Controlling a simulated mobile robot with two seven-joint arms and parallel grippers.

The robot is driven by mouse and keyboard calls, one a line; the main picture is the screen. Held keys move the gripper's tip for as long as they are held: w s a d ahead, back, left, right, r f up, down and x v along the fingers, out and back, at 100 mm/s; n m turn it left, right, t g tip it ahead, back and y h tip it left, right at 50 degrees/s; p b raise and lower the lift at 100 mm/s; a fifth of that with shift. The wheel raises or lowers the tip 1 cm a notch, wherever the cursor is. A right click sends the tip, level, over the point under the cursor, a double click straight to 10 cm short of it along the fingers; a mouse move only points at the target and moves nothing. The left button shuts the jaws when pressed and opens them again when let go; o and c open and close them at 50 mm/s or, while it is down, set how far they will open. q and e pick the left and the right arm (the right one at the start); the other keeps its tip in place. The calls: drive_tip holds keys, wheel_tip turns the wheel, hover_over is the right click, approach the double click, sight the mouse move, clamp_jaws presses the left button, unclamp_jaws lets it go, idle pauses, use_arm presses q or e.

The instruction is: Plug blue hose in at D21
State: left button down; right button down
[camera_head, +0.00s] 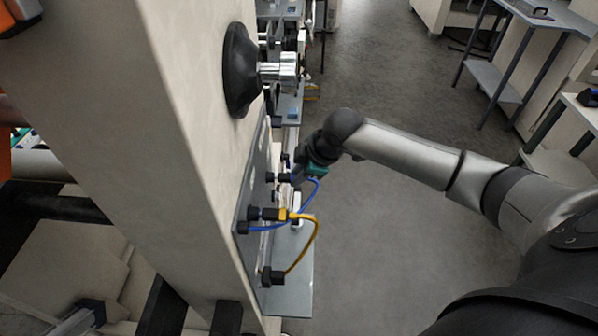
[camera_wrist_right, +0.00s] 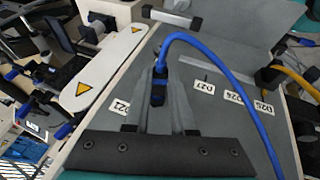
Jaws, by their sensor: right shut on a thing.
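The blue hose (camera_wrist_right: 215,58) arcs from its dark plug (camera_wrist_right: 158,92) across the grey panel in the right wrist view. My right gripper (camera_wrist_right: 160,80) is shut on that plug, close over the panel. In the head view the right gripper (camera_head: 300,168) is beside the panel, and the blue hose (camera_head: 316,192) loops down from it towards the panel's lower left. Labels on the panel seem to read D22 (camera_wrist_right: 119,106), D24 (camera_wrist_right: 234,97) and D25 (camera_wrist_right: 264,109); another label (camera_wrist_right: 204,88) is hard to read. I cannot make out D21, or whether the plug is seated.
A yellow hose (camera_head: 316,236) bulges out from the panel's lower part. A black-based knob (camera_head: 240,70) sticks out from the beige cabinet (camera_head: 170,110) above. Open grey floor lies to the right, with a work table (camera_head: 550,18) further back.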

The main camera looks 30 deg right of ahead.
drive_tip(key=shift+a, duration=0.15)
idle(0.4)
drive_tip(key=c, duration=0.7)
unclamp_jaws()
drive_tip(key=shift+w, duration=0.1)
drive_tip(key=shift+o, duration=0.2)
drive_tip(key=shift+r, duration=0.1)
drive_tip(key=v, duration=1.5)
